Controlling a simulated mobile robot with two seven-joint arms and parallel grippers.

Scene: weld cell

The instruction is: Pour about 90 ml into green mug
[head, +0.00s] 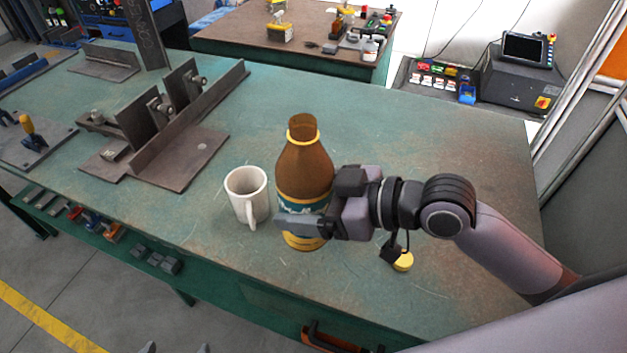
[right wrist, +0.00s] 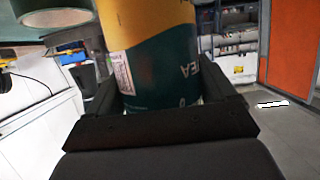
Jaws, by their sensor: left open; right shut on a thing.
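A brown bottle (head: 304,165) with a yellow neck ring, an open top and a teal and yellow label is upright on the green workbench's near side. My right gripper (head: 303,222) is shut around its lower part; the label also fills the middle of the right wrist view (right wrist: 155,60). I cannot tell whether its base touches the bench. The only mug in the head view (head: 246,194) looks off-white, not green. It stands upright just left of the bottle, apart from it, handle towards me. Its contents are not visible. My left gripper (head: 176,348) shows only two open fingertips at the bottom edge.
The green workbench (head: 450,150) is clear to the right and behind the bottle. A steel welding fixture (head: 165,130) stands left of the mug. A second table (head: 320,25) with small items is behind.

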